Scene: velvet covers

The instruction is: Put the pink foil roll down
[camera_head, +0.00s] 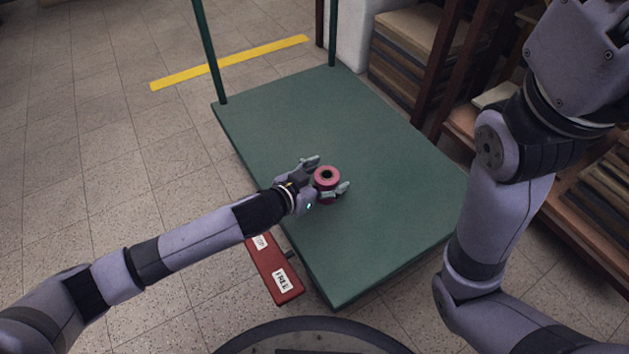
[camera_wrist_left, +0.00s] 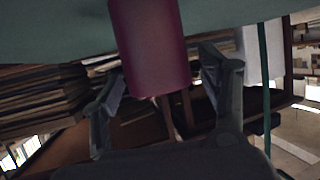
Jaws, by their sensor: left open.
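The pink foil roll (camera_head: 327,177) stands upright on the green cart deck (camera_head: 390,170), its dark core hole facing up. My left gripper (camera_head: 331,177) is low over the deck with its fingers open on either side of the roll. In the left wrist view the roll (camera_wrist_left: 152,40) appears from the top edge, where the green deck shows, and sits between the two spread fingers (camera_wrist_left: 165,92). Gaps show on both sides of it, so the fingers do not appear to grip it. My right arm rises at the right; its gripper is outside the picture.
A red pedal with labels (camera_head: 275,270) juts from the cart's near left side. Green posts (camera_head: 208,50) rise from the far end. Shelves of stacked boards (camera_head: 410,50) stand right of the cart. Yellow tape (camera_head: 230,61) marks the floor. The deck around the roll is clear.

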